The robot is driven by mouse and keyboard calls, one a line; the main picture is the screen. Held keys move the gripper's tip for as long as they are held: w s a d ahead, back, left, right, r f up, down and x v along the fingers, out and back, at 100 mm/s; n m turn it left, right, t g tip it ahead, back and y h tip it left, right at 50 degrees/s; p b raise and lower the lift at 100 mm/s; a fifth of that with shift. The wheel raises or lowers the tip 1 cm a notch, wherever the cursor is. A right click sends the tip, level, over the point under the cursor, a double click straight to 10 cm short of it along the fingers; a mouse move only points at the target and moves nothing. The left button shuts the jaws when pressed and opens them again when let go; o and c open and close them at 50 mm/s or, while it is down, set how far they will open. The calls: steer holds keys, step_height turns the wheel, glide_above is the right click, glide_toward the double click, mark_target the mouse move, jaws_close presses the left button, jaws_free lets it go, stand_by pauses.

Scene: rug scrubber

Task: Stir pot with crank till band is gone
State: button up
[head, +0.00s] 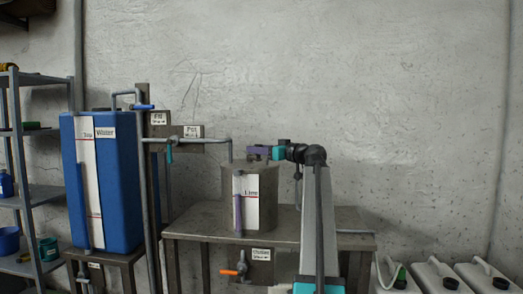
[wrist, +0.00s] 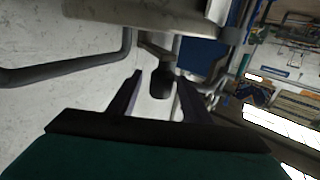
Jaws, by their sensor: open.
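The pot (head: 264,226) is a grey metal cylinder on the table, with a white strip marked with a red line on its front. A narrow purple band (head: 238,214) stands upright in the clear tube beside that strip. My gripper (head: 257,151) is above the pot's top, coming from the right. In the wrist view its two dark fingers (wrist: 160,90) are spread. A dark knob (wrist: 162,83), which looks like the crank's handle, shows between the fingertips; I cannot tell whether they touch it. The crank is mostly hidden in the head view.
The metal table (head: 205,225) carries the pot. A blue water tank (head: 118,185) stands at the left with pipes and valves, including an orange-handled valve (head: 234,271) below the table. A shelf (head: 35,190) is at far left; white canisters (head: 445,277) are at right.

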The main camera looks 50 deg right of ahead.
steer(key=s, duration=1.3)
steer(key=shift+s+d, duration=0.15)
stand_by(0.5)
